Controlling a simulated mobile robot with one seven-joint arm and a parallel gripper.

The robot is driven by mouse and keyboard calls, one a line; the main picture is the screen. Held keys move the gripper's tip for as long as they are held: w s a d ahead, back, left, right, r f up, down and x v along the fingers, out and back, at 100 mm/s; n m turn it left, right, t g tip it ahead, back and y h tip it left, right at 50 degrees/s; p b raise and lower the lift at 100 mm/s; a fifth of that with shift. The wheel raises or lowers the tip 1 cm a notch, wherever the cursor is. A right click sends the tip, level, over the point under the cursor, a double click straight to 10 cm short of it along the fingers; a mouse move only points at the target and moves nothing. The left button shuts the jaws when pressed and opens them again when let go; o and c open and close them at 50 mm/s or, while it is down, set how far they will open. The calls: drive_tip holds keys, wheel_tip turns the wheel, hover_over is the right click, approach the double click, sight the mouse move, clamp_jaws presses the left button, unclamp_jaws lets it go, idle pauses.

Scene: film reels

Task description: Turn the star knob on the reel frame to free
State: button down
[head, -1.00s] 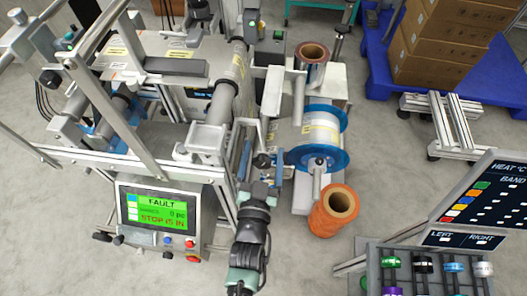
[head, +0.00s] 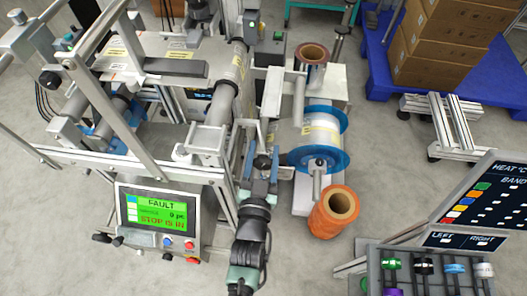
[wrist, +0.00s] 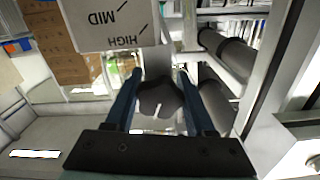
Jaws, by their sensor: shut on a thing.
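The dark star knob (wrist: 160,100) sits between the two blue fingers of my gripper (wrist: 158,85) in the wrist view, and the gripper is shut on it. A white mark shows on the knob's near face. A pale label plate (wrist: 105,22) beyond it reads MID and HIGH; no word for free is readable. In the head view my gripper (head: 261,168) is at the right side of the reel frame (head: 228,188), and its fingers largely cover the knob.
A blue-flanged reel (head: 322,140) and an orange roll (head: 335,212) stand close to the right of my gripper. A panel (head: 160,217) reading FAULT is to its left. A rack with several coloured bands (head: 425,268) is at the lower right.

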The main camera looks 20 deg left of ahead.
drive_tip(key=shift+n+b, duration=0.4)
drive_tip(key=shift+n, duration=1.1)
drive_tip(key=shift+c, duration=1.2)
unclamp_jaws()
drive_tip(key=p+v, duration=0.1)
drive_tip(key=v, duration=1.2)
drive_tip(key=shift+w+r, duration=0.1)
drive_tip(key=shift+r, duration=0.05)
